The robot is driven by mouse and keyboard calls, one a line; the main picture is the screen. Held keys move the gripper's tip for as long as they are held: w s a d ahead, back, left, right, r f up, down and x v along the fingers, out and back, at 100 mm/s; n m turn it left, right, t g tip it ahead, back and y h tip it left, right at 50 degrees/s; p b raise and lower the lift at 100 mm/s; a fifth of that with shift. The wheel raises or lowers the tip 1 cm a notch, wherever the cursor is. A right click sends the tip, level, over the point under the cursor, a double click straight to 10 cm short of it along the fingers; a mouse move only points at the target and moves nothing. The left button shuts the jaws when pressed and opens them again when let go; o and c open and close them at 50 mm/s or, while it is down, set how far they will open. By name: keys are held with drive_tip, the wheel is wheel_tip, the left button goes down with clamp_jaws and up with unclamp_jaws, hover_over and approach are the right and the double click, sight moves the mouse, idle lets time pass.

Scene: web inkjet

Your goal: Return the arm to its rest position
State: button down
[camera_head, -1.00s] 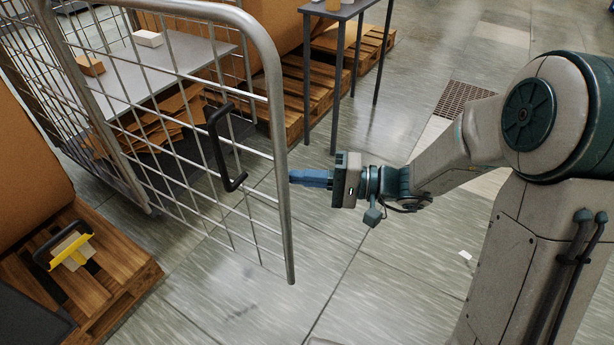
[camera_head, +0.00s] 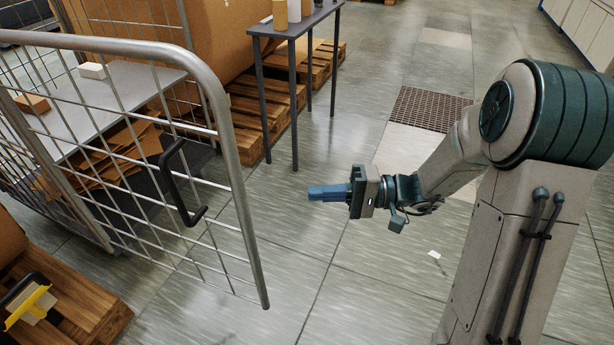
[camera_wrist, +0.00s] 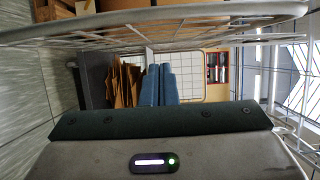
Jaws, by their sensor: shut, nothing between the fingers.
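My gripper (camera_head: 312,193) has blue fingers that are shut and empty. It points left in the head view, held above the floor, with a clear gap between its tips and the cart's wire door. In the wrist view the blue fingers (camera_wrist: 159,86) show side by side, with the wire door behind them. The wire door (camera_head: 236,172) of the roll cage is swung out toward me. Its black handle (camera_head: 178,185) stands free of my gripper. My arm is bent and reaches out from the right side of the head view.
Inside the cage, a grey shelf (camera_head: 110,90) carries small boxes, with brown cardboard (camera_head: 118,150) below. A grey table (camera_head: 293,28) with bottles stands behind, beside wooden pallets (camera_head: 250,112). A pallet (camera_head: 72,305) is at lower left. Floor around my gripper is clear.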

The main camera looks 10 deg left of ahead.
drive_tip(key=s+d+r+h+p, duration=0.5)
drive_tip(key=s+r+h+p, duration=0.45)
drive_tip(key=r+p, duration=0.35)
drive_tip(key=s+d+r+m+t+h+p, duration=0.2)
drive_tip(key=d+r+t+h+p, duration=0.4)
drive_tip(key=d+r+p, duration=0.8)
wheel_tip(320, 180, up, 2)
drive_tip(key=shift+r+h+p, duration=0.1)
drive_tip(key=shift+h+p, duration=0.6)
drive_tip(key=shift+h, duration=0.45)
drive_tip(key=shift+s+a, duration=0.1)
